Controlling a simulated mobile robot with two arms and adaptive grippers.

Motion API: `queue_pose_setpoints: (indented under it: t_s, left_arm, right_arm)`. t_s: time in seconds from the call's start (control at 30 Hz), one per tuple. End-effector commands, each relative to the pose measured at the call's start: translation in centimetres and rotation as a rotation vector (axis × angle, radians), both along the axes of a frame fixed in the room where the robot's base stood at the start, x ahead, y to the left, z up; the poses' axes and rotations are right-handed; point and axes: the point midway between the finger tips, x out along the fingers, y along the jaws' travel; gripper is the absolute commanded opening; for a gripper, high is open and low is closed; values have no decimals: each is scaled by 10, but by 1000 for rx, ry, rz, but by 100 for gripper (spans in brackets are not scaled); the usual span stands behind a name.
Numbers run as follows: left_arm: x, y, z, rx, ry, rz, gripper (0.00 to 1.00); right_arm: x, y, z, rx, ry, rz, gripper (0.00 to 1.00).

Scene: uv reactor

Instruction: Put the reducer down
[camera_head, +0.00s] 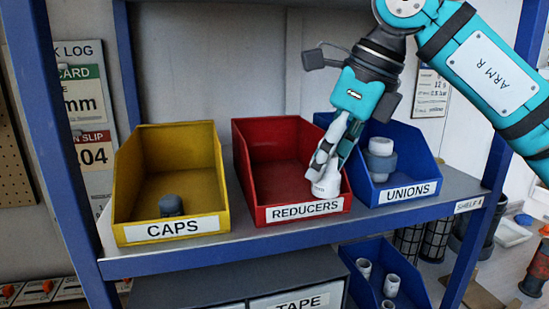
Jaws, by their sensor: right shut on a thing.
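My right gripper (326,163) reaches down from the upper right into the red bin (253,139) labelled REDUCERS. It is shut on a white reducer (327,181), held at the front right inside the bin. The gripper fingers hide the reducer's upper part. I cannot tell whether the reducer touches the bin floor. The rest of the red bin looks empty. My left gripper is not in view.
A yellow bin (127,186) labelled CAPS holds a dark grey cap (171,205). A blue bin (424,165) labelled UNIONS holds a grey and white union (381,158). The bins stand on a grey shelf (262,236) between blue posts. Another blue bin with white fittings (391,285) sits below.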

Motion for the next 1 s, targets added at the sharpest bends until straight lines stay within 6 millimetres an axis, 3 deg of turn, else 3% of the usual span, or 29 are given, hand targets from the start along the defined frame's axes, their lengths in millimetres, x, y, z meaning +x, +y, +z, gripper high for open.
queue_pose_setpoints:
  t_s: [0.03, 0.2, 0.33, 0.47, 0.73, 1.0]
  left_arm:
    - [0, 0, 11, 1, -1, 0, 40]
    - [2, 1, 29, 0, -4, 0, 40]
    - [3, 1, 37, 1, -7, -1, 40]
    - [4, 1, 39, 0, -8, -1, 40]
    - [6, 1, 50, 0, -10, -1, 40]
    - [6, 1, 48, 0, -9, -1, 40]
  right_arm:
    - [6, 14, 5, -3, 3, 3, 16]
    - [25, 51, 5, -2, 2, 3, 16]
    - [35, 68, 3, -2, 1, 1, 16]
    - [39, 75, -1, -1, 0, 0, 16]
    - [38, 74, -33, -1, 0, 1, 16]
    - [38, 75, -36, -1, -1, 1, 16]
